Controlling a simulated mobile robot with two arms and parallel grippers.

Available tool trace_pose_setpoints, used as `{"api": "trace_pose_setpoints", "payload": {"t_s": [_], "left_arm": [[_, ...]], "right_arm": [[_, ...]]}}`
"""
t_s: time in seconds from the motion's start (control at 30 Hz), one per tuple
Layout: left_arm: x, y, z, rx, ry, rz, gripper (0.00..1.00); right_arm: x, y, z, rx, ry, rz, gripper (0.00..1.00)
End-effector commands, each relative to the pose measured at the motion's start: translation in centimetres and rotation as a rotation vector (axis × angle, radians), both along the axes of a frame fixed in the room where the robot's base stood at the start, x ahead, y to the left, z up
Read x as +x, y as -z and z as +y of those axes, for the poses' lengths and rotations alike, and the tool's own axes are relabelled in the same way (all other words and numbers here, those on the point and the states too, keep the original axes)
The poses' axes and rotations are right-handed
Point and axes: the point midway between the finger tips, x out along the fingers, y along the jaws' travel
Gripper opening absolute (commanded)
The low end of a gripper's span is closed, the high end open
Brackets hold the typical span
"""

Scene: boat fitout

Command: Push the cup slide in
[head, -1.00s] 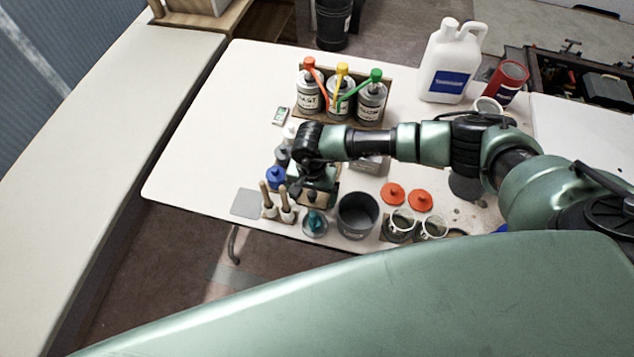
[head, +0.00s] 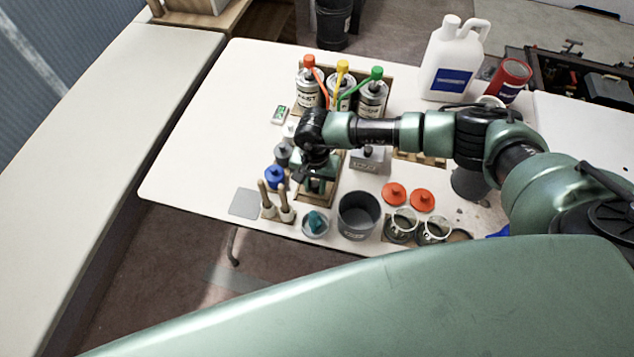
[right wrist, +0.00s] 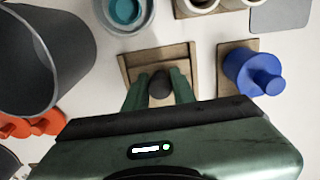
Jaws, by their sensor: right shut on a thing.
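The cup slide (right wrist: 156,56) is a light wooden, tray-like piece with raised edges, and a dark round knob (right wrist: 160,84) stands on it. In the right wrist view my right gripper (right wrist: 159,92) has its green fingers on both sides of this knob and is shut on it. In the head view the right gripper (head: 317,178) is low over the wooden piece, whose near end (head: 318,199) shows below it. The gripper and wrist hide much of the piece, so how far in it sits cannot be told. My left gripper is not in view.
A dish with a teal thing (head: 315,223) and a grey pot (head: 357,214) stand close on the near side. A blue-knobbed part (head: 275,177) and two wooden-handled tools (head: 283,205) stand left. Bottles with coloured nozzles (head: 340,92) stand behind. The left tabletop is clear.

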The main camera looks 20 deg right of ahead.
Motion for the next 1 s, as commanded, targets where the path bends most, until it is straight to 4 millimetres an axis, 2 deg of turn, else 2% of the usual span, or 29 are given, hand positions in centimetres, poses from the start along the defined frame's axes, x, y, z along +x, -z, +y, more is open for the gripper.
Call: {"api": "trace_pose_setpoints", "payload": {"t_s": [1.0], "left_arm": [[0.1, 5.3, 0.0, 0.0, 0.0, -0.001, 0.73]], "right_arm": [[5.1, 0.3, -3.4, 0.0, 0.0, 0.001, 0.03]]}}
